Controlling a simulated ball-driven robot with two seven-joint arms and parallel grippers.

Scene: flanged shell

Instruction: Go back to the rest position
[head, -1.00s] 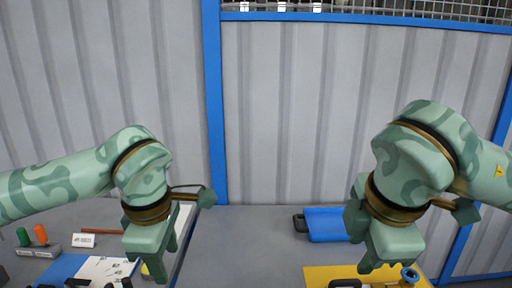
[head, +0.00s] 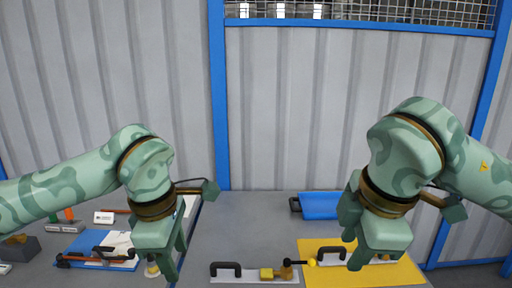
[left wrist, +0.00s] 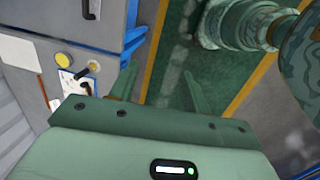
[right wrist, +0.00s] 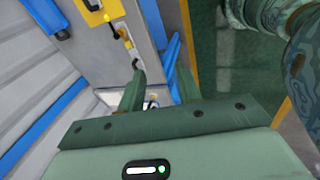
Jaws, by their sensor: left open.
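My left gripper (head: 172,258) hangs over the left part of the grey table in the head view, pointing down, its jaws apart with nothing between them. In the left wrist view its two fingers (left wrist: 158,88) stand well apart over the floor beside the table. My right gripper (head: 352,250) hangs over the yellow mat (head: 400,275) at the right, also pointing down. In the right wrist view its fingers (right wrist: 160,88) are apart and empty, with the table edge beyond. Whether either gripper touches anything below is hard to tell, but none seems held.
A white strip with a black handle (head: 225,266) and yellow block (head: 266,273) lies at the front middle. A blue tray (head: 320,206) lies behind the yellow mat. A blue board with white paper (head: 118,241) lies at the left, near a small sign (head: 103,217).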

